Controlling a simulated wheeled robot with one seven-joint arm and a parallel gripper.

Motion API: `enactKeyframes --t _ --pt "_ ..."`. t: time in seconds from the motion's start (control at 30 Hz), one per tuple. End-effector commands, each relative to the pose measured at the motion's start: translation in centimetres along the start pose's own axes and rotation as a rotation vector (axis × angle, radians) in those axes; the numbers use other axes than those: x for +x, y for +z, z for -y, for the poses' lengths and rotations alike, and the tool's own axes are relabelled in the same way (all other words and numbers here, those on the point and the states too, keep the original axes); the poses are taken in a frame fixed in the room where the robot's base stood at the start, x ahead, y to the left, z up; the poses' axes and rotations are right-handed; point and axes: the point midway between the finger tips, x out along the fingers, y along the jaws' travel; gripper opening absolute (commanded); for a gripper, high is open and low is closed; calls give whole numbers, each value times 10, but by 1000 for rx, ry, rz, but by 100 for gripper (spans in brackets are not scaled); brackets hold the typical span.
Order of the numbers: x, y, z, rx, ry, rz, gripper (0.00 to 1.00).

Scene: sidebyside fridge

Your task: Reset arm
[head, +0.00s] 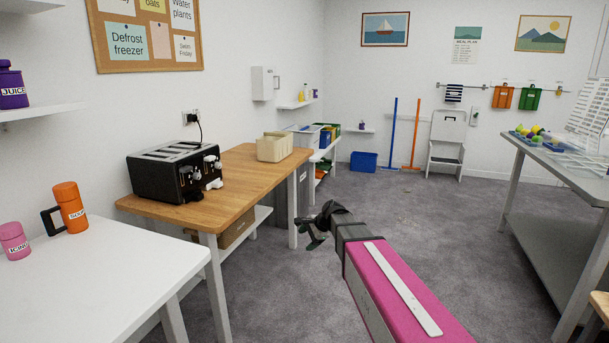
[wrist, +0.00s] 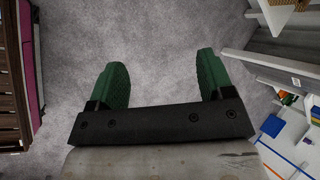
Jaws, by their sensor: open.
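My gripper (head: 312,228) is at the end of my pink arm, out over the grey carpet in the head view. It is in the open space to the right of the wooden table (head: 247,160). In the wrist view my gripper (wrist: 160,88) shows two green fingers spread wide apart, with only carpet between them. It is open and empty. No fridge is visible in either view.
A black toaster (head: 172,172) and a cream holder (head: 275,147) stand on the wooden table. A white table (head: 100,270) is at the lower left with an orange mug (head: 70,207). A grey table (head: 565,165) stands at right. The middle floor is clear.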

Motion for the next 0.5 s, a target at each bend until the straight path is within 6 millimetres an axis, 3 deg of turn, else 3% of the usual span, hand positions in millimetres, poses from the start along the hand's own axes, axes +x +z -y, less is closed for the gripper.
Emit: enactKeyframes --t 0.03,0.3,0.4,0.5 --pt "-7 -4 -42 -97 53 -38 74" --pt "-40 -32 -205 -654 403 -128 74" --pt "-55 -37 -248 -810 519 -115 74" --pt "-64 -39 -276 -917 600 -95 74"
